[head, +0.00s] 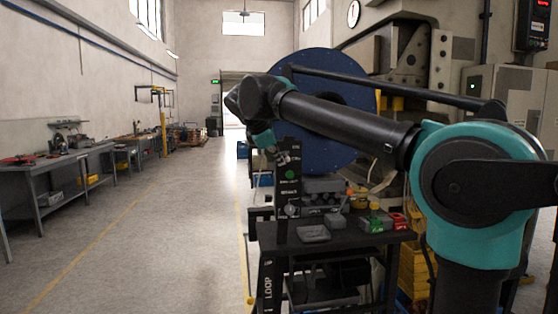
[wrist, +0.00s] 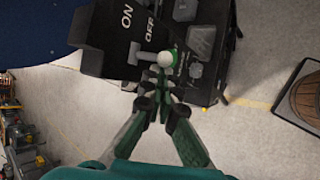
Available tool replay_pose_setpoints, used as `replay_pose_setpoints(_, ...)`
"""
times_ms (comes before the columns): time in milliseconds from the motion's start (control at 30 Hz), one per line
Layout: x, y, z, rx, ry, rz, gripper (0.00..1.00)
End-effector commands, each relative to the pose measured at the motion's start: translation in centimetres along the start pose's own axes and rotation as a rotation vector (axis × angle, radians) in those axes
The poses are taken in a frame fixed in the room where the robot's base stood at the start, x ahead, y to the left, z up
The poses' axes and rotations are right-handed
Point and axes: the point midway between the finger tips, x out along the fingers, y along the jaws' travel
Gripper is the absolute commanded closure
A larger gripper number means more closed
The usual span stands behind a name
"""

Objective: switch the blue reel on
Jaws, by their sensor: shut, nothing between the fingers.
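The blue reel (head: 335,120) is a large blue disc behind the workstand, partly hidden by my arm; its dark blue edge also shows in the wrist view (wrist: 30,35). A black switch panel (head: 289,185) stands upright in front of it. In the wrist view the panel (wrist: 100,55) carries the words ON and OFF. A grey T-shaped lever (wrist: 138,54) with a pale round knob (wrist: 165,59) sticks out beside the OFF label. My gripper (wrist: 153,75) is shut and empty, with its fingertips close to the knob; I cannot tell whether they touch it.
The black workstand (head: 345,238) holds a grey tray (head: 313,234) and small coloured items. A wooden barrel (wrist: 307,95) stands at the right in the wrist view. Workbenches (head: 60,180) line the left wall. The floor (head: 150,245) between is clear.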

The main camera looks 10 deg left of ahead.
Motion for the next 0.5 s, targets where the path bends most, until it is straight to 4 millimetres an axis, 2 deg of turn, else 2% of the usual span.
replay_pose_setpoints(500,-0.27,0.17,0.14,-0.038,-0.001,-0.076,1.00)
